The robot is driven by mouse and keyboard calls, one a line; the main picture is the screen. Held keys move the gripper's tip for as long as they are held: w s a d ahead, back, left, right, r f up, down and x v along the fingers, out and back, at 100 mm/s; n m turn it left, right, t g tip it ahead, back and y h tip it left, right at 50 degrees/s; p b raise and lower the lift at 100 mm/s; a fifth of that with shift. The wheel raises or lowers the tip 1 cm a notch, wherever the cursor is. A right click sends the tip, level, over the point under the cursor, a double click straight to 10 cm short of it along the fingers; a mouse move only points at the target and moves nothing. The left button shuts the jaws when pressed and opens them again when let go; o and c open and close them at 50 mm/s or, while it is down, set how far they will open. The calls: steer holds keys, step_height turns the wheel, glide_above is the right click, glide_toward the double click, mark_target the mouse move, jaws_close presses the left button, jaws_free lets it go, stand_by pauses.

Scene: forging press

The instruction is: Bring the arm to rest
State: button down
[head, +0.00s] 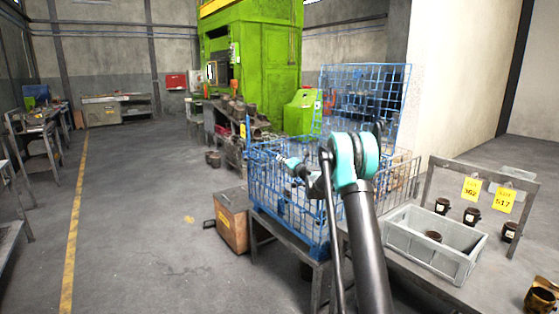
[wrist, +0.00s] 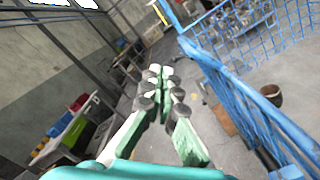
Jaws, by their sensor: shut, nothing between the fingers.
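My arm reaches up and forward from the bottom of the head view, with its teal joint at the centre right. My gripper (head: 281,158) is at the far end of the arm, small and partly lost against the blue wire cage (head: 262,212). In the wrist view my gripper (wrist: 160,74) shows green fingers with dark joints, and the fingertips are together with nothing between them. The blue cage side (wrist: 226,84) runs close along the right of the gripper in that view. I cannot tell whether the gripper touches the cage.
The cage stands on a metal stand beside a wooden box (head: 232,222). A grey crate (head: 425,243) and several dark cups stand on the table at right, near yellow tags (head: 471,190). A green press (head: 250,70) stands behind. The floor (head: 135,220) at left is clear.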

steer(key=s+d+f+n+g+h, duration=0.1)
steer(key=s+f+n+g, duration=0.15)
steer(key=s+n, duration=1.15)
steer(key=s+f+n+g+h, duration=0.15)
steer(key=s+n+g, duration=0.4)
steer(key=s, duration=1.45)
steer(key=s+d+f+n+g+h, duration=0.1)
steer(key=s+d+f+n, duration=0.3)
steer(key=s, duration=0.7)
steer(key=s+d+f+n+g+h, duration=0.1)
steer(key=s+d+f+n+h, duration=0.3)
steer(key=s+n, duration=0.5)
steer(key=s+d+f+n+g+h, duration=0.1)
steer(key=s+d+f+n, duration=0.4)
steer(key=s, duration=0.8)
step_height(320, 180, down, 3)
steer(key=shift+d+r+n+h, duration=0.1)
steer(key=shift+d+n+h, duration=0.15)
steer(key=shift+n+h, duration=0.55)
steer(key=shift+w+d, duration=0.1)
